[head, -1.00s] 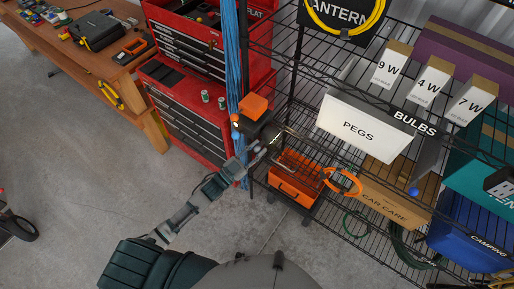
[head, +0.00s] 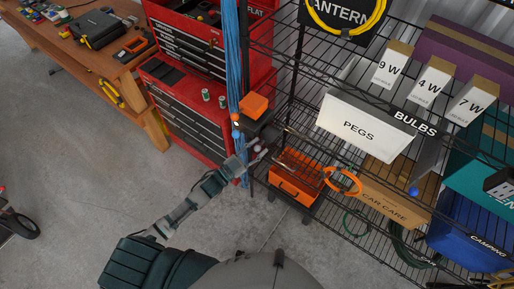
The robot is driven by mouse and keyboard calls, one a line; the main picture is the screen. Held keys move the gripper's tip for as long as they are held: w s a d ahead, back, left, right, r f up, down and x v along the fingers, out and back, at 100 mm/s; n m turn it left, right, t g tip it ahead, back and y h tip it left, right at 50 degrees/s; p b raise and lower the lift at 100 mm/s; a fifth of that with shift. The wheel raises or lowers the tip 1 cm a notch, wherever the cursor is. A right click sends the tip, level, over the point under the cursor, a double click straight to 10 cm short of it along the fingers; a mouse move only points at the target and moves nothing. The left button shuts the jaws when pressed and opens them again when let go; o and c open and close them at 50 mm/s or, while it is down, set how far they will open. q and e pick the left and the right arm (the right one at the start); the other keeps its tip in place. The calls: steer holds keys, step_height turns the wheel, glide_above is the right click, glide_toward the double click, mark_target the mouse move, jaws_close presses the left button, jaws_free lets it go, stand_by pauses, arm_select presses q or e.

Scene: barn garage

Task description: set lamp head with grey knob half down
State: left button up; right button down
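An orange block (head: 253,106) with a dark body (head: 262,130) under it stands by the shelf's left post; it looks like the lamp. A small orange knob (head: 236,118) and a blue one (head: 235,135) show at its left side. I cannot make out a grey knob for certain; my gripper may cover it. My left gripper (head: 257,150) is at the lower edge of the dark body, reaching up from below left. Its fingers are small and dark, and I cannot tell whether they touch anything or how far apart they are. My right gripper is not in view.
Blue cables (head: 234,60) hang beside the red tool chest (head: 186,105) at left. The wire shelf holds a white PEGS bin (head: 355,130), an orange crate (head: 296,177) and boxes. A hanging blue knob (head: 413,191) shows at right.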

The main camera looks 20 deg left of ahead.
arm_select(q)
steer(key=v, duration=1.2)
steer(key=shift+a, duration=0.1)
steer(key=s+a+f+n+g+y+b, duration=0.1)
steer(key=a+f+n+g+y, duration=0.25)
steer(key=f, duration=1.25)
steer(key=s+a+f+n+y+b, duration=0.1)
steer(key=a+f+n+y, duration=0.35)
steer(key=f, duration=1.15)
steer(key=s+f+g+y, duration=0.4)
steer(key=s+f+g, duration=0.2)
steer(key=s+f, duration=0.85)
steer(key=s+d+f+g+b, duration=0.1)
steer(key=s+d+f+g, duration=0.1)
steer(key=s+f, duration=0.4)
steer(key=s+d+f+g+b, duration=0.1)
steer(key=s+d+f+g, duration=0.2)
steer(key=s, duration=1)
step_height(320, 180, down, 4)
steer(key=shift+s+r+n+g+y, duration=0.1)
steer(key=shift+s+n+g+y, duration=0.25)
steer(key=shift+g, duration=0.4)
